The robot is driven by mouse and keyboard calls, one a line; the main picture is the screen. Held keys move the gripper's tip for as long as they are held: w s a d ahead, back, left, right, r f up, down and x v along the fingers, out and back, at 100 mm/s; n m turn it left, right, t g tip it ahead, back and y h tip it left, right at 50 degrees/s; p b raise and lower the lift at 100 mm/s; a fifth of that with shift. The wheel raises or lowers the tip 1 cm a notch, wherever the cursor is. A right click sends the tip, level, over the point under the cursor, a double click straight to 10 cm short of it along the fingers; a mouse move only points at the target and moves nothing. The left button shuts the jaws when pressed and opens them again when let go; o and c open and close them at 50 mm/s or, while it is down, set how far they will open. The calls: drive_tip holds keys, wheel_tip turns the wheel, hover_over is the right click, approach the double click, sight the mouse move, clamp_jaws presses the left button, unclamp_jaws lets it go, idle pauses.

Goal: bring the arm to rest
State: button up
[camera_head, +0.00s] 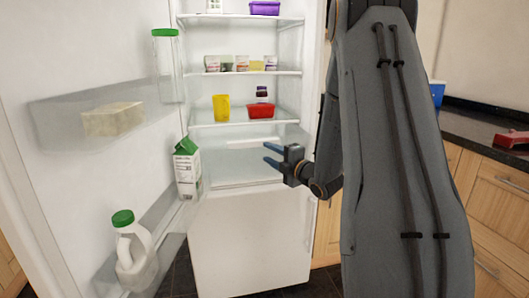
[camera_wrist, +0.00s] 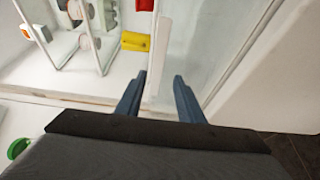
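My gripper (camera_head: 273,155) is in front of the open fridge (camera_head: 250,235), level with the space below its lowest stocked shelf. In the wrist view its two blue fingers (camera_wrist: 158,95) stand apart with nothing between them. My grey arm fills much of the right side in the head view and hides part of the scene behind it. A red container (camera_head: 261,111) and a yellow cup (camera_head: 221,108) stand on the shelf above the gripper. They also show past the fingers in the wrist view.
The open fridge door (camera_head: 55,150) on the left carries a carton (camera_head: 187,170), a milk jug (camera_head: 132,250), a tall green-lidded container (camera_head: 167,65) and a pale block (camera_head: 113,119). A dark counter (camera_head: 470,128) with a red object (camera_head: 510,139) is on the right.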

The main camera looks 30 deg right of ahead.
drive_tip(key=shift+s, duration=0.3)
drive_tip(key=s+a+m+g+h+p, duration=0.1)
drive_tip(key=s+a+m+g+p, duration=0.2)
drive_tip(key=s, duration=0.9)
drive_tip(key=s+a+m+g+h+p, duration=0.1)
drive_tip(key=s+a+m+g+p, duration=0.2)
drive_tip(key=s+a+m+g, duration=0.6)
drive_tip(key=s+a+m+g+p, duration=0.4)
drive_tip(key=s+a+m, duration=0.4)
drive_tip(key=s, duration=0.8)
drive_tip(key=shift+a+f+g+h, duration=0.35)
drive_tip(key=shift+a+g+h, duration=0.05)
drive_tip(key=shift+a+g, duration=0.55)
